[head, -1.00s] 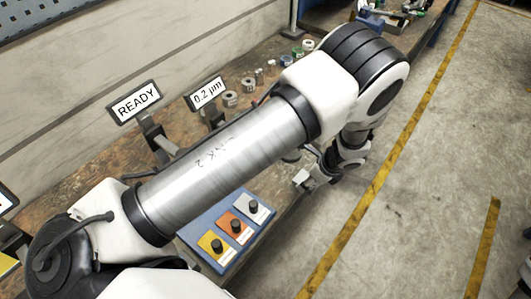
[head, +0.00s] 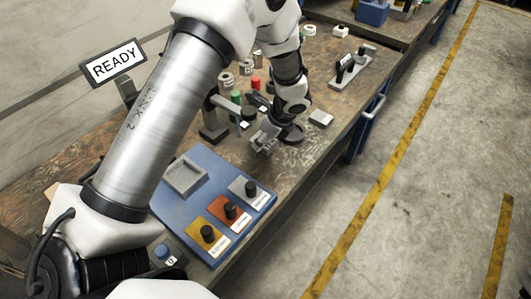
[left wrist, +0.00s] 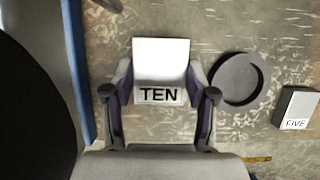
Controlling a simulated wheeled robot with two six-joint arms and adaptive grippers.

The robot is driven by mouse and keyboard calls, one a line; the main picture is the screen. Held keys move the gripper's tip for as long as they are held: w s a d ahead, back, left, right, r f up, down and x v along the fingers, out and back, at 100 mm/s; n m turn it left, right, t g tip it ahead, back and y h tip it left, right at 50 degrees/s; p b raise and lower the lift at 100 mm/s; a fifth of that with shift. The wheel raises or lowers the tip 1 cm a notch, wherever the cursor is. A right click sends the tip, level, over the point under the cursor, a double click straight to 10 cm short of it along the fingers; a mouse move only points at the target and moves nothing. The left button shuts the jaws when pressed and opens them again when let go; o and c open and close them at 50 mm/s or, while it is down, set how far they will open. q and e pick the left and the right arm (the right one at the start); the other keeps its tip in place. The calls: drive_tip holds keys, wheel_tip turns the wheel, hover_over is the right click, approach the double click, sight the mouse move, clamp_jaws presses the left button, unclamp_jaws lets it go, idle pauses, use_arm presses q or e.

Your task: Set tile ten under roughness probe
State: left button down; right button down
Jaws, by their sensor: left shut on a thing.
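A pale square tile marked TEN (left wrist: 161,60) sits between the fingers of my left gripper (left wrist: 159,96) in the left wrist view, its label facing the camera. In the head view my left gripper (head: 263,141) is low over the bench, just left of a round black dish (head: 291,134). Whether the tile touches the bench is unclear. A dark upright stand with a side arm (head: 213,119) is just left of the gripper; it may be the roughness probe, but my arm partly hides that area. A READY sign (head: 113,63) stands further left. My right gripper is not in view.
A tile marked FIVE (left wrist: 297,106) lies right of the dish (left wrist: 240,80). Small cylinders stand behind the gripper.

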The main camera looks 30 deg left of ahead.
sight(268, 142)
use_arm(q)
wheel_tip(268, 142, down, 4)
drive_tip(key=b, duration=0.3)
drive_tip(key=shift+b, duration=0.3)
drive_tip(key=shift+r, duration=0.15)
drive_tip(key=shift+c, duration=1.7)
unclamp_jaws()
drive_tip(key=shift+d+r, duration=0.15)
drive_tip(key=shift+r, duration=0.2)
drive_tip(key=v, duration=1.1)
drive_tip(key=shift+r+p, duration=0.2)
drive_tip(key=shift+p, duration=0.25)
